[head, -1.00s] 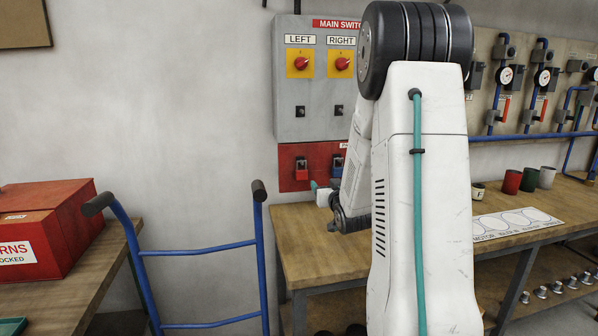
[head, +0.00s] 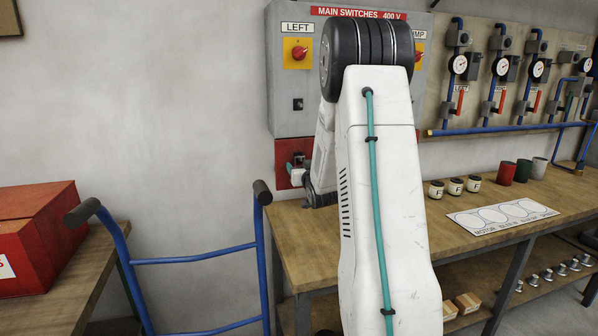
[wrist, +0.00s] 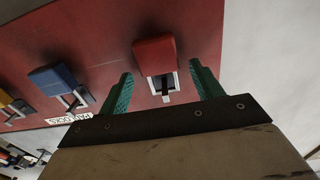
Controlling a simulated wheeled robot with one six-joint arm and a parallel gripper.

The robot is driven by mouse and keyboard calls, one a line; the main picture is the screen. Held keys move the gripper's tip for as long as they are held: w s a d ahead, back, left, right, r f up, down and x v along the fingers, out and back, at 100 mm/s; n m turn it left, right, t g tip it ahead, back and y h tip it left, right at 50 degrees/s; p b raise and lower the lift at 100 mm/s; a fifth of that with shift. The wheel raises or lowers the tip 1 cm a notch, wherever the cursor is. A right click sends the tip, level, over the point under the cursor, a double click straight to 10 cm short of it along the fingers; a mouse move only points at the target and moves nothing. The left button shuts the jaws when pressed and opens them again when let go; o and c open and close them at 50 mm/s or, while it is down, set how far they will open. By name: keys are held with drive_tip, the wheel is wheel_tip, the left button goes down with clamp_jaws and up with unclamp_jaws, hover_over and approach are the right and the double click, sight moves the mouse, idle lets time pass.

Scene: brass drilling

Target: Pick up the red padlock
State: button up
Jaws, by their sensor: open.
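The red padlock (wrist: 155,54) hangs on a red board (wrist: 105,45) in the wrist view. My gripper (wrist: 162,72) is open, with one green finger on each side of the padlock's lower part. The jaws are not closed on it, and I cannot tell whether either finger touches it. In the head view my gripper (head: 293,171) is at the red board below the switch cabinet. The padlock is mostly hidden there behind the gripper.
A blue padlock (wrist: 52,78) and a yellow one (wrist: 8,103) hang beside it on the board. The wooden bench (head: 300,245) lies below, with several small cups and a labelled mat to the right. A blue hand truck (head: 200,255) stands at the left front.

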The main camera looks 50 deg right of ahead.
drive_tip(key=shift+w+d, duration=0.1)
drive_tip(key=shift+w, duration=0.15)
drive_tip(key=c, duration=1.2)
drive_tip(key=shift+o, duration=0.2)
drive_tip(key=shift+r, duration=0.15)
